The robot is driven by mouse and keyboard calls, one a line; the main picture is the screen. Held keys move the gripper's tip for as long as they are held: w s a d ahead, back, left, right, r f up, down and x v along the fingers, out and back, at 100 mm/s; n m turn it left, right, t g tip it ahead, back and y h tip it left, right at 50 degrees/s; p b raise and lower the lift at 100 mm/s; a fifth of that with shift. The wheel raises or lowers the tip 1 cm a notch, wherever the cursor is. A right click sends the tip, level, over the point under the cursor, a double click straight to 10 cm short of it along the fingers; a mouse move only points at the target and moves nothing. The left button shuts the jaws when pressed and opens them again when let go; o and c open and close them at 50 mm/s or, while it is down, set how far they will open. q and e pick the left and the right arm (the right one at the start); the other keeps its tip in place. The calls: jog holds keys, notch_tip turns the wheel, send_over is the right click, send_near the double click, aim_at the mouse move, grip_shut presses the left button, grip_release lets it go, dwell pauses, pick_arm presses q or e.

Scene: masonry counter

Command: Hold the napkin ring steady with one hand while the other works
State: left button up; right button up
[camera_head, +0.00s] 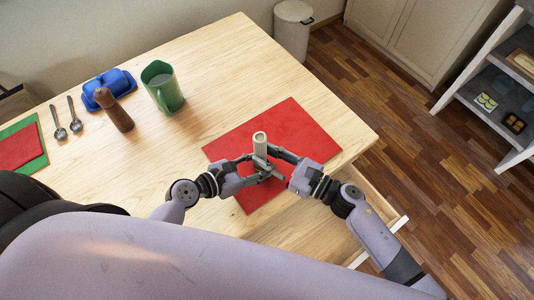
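The napkin ring (260,144) is a pale cream, tube-like piece that stands upright above the red cloth (284,126). My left gripper (246,163) reaches to it from the left and my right gripper (268,158) from the right. The grey fingers of both crowd together around its lower part and hide its base. The fingers overlap, so I cannot tell which ones touch the ring, or whether either gripper is shut on it. I also cannot tell whether the ring rests on the cloth or is held above it.
Two spoons (67,119) and a red and green cloth stack (22,146) lie farther left. The table (225,60) is bare at the back.

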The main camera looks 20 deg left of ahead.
jog(key=o, duration=0.5)
jog(key=shift+o, duration=0.2)
jog(key=shift+d, duration=0.15)
jog(key=v, duration=1.1)
jog(key=shift+d, duration=0.4)
jog(key=shift+s, duration=0.1)
pick_arm(q)
jog(key=o, duration=1.2)
jog(key=shift+s, duration=0.1)
